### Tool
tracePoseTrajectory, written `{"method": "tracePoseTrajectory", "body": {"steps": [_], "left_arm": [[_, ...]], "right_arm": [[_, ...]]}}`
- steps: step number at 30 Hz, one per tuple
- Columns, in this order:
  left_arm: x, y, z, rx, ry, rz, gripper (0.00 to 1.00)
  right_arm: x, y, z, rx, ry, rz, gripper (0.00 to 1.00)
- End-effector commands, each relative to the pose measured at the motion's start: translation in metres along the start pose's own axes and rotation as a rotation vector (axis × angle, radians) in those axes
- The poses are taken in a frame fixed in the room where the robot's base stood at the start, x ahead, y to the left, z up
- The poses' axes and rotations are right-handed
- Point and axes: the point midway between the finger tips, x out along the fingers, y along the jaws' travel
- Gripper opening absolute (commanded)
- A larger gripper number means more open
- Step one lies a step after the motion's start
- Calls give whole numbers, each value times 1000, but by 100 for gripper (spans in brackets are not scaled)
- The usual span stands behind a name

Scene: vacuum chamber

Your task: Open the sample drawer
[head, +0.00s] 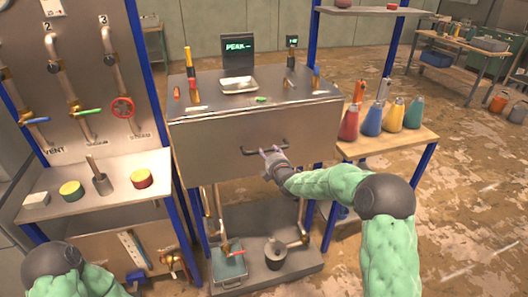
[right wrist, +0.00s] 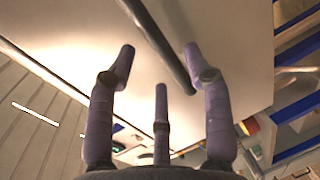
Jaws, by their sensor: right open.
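The sample drawer has a plain grey metal front (head: 220,150) under the steel worktop in the head view, and it looks flush. Its dark bar handle (head: 250,149) is at the middle of the front. My right gripper (head: 271,151) is at the right part of the handle, with its fingers open. In the right wrist view the handle (right wrist: 160,45) runs diagonally between the spread purple fingers of the gripper (right wrist: 160,70). I cannot tell whether any finger touches it. My left gripper is out of view; only part of my left arm shows at bottom left.
A small screen (head: 238,51) and a scale (head: 239,85) stand on the worktop. On the left is a valve panel (head: 80,60) with a red wheel. A side table on the right holds several colored flasks (head: 372,120). A pot (head: 275,255) sits on the low shelf.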

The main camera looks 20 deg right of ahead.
Motion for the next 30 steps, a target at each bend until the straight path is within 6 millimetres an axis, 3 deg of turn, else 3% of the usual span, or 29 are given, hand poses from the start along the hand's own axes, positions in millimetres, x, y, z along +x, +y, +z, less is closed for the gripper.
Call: {"method": "tracePoseTrajectory", "body": {"steps": [9,23,29,30], "left_arm": [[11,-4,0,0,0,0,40],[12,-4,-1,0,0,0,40],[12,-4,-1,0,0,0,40],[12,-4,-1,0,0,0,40]], "right_arm": [[41,-1,0,1,0,1,51],[50,0,0,1,0,0,51],[50,0,0,2,0,0,0],[50,0,0,2,0,0,0]]}}
